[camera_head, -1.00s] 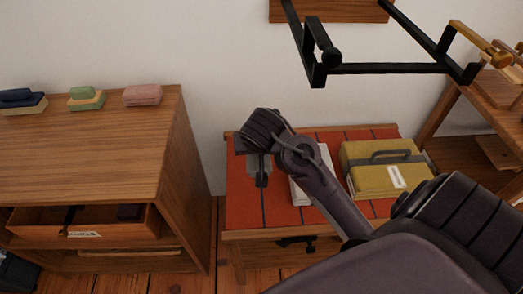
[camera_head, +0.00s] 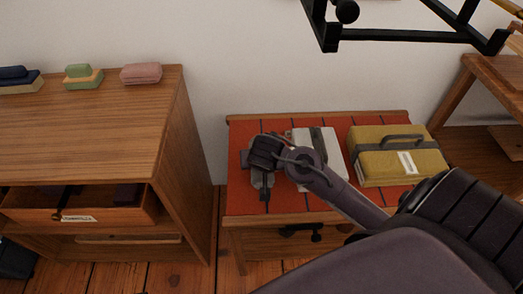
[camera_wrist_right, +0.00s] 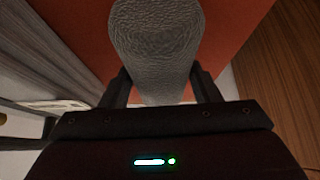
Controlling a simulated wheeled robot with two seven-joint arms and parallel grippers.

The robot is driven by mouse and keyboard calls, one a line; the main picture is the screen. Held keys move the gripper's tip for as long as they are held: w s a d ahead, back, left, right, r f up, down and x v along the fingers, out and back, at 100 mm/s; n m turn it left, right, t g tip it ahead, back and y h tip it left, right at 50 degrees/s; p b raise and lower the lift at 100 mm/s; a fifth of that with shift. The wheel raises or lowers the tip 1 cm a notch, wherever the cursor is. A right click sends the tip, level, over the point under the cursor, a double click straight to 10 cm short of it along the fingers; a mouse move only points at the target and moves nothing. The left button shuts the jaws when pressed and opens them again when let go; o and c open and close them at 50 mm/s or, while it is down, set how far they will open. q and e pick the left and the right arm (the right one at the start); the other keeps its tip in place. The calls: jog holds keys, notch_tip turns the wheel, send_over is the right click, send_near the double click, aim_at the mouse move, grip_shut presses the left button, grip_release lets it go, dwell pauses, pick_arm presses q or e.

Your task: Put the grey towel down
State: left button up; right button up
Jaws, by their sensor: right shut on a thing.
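My right gripper (camera_head: 264,190) reaches in from the right and hangs over the left part of a red-topped wooden bench (camera_head: 240,203). In the right wrist view, its two fingers are shut on the grey towel (camera_wrist_right: 155,40), a rolled, textured piece with red cloth behind it. I cannot tell whether the towel touches the bench top. My left gripper is not in view.
A white item with a grey strap (camera_head: 330,143) and a mustard bag (camera_head: 375,167) lie on the bench, right of my gripper. A wooden cabinet (camera_head: 90,140) stands left, with an open drawer (camera_head: 125,215) and folded cloths on top. A black frame (camera_head: 400,36) hangs above.

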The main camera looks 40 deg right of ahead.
jog(key=shift+f, duration=0.1)
jog(key=o, duration=1)
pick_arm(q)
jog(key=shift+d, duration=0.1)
pick_arm(e)
jog(key=shift+o, duration=0.2)
jog(key=shift+r, duration=0.3)
jog(key=p+v, duration=0.3)
jog(key=v, duration=0.8)
jog(key=shift+s+a+r, duration=0.15)
jog(key=shift+s+r, duration=0.05)
jog(key=shift+r, duration=0.1)
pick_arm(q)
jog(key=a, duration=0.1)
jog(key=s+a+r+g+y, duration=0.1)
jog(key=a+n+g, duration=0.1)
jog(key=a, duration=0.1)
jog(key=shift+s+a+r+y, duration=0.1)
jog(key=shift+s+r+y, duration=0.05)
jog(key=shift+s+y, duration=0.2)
